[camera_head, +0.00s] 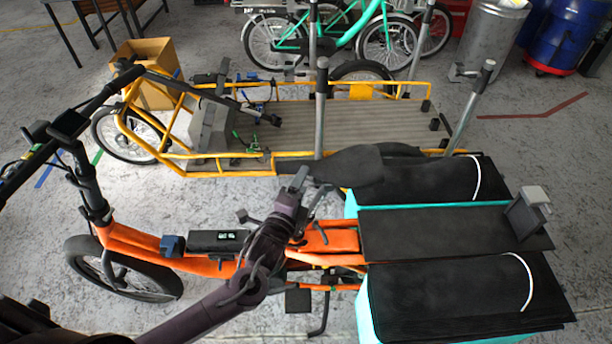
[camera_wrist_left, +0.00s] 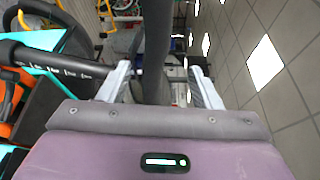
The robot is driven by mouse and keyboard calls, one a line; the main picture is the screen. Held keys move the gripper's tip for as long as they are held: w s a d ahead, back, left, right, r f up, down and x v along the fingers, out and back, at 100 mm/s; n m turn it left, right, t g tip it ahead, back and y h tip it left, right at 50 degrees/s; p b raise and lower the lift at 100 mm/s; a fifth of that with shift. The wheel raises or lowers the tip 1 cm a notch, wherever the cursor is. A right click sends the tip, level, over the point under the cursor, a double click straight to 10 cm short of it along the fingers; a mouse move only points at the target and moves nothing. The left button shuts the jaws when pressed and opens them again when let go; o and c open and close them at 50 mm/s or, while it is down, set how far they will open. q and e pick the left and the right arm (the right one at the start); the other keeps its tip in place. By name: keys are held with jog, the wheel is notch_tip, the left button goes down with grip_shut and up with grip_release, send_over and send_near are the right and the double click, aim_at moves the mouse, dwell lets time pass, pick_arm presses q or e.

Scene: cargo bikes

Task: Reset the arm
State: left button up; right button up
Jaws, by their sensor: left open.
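My left gripper (camera_head: 298,184) is at the end of the dark purple arm that comes in from the lower left. It is open, close to the nose of the black saddle (camera_head: 352,168) of the orange cargo bike (camera_head: 125,240). In the left wrist view, the two grey fingers of the left gripper (camera_wrist_left: 160,88) stand apart, with a long dark bar-like shape (camera_wrist_left: 157,40) between them. I cannot tell whether it touches a finger; it may be the saddle seen edge-on. My right gripper is not in view.
The orange bike's handlebar (camera_head: 75,120) is at left, and its black-topped bags (camera_head: 455,295) are at right. A yellow cargo bike (camera_head: 375,122) stands behind, with a cardboard box (camera_head: 150,60) beyond. Green bikes (camera_head: 375,25), a metal bin (camera_head: 495,40) and a blue barrel (camera_head: 558,35) are at the back.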

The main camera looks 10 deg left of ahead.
pick_arm(q)
jog(key=shift+s, duration=0.45)
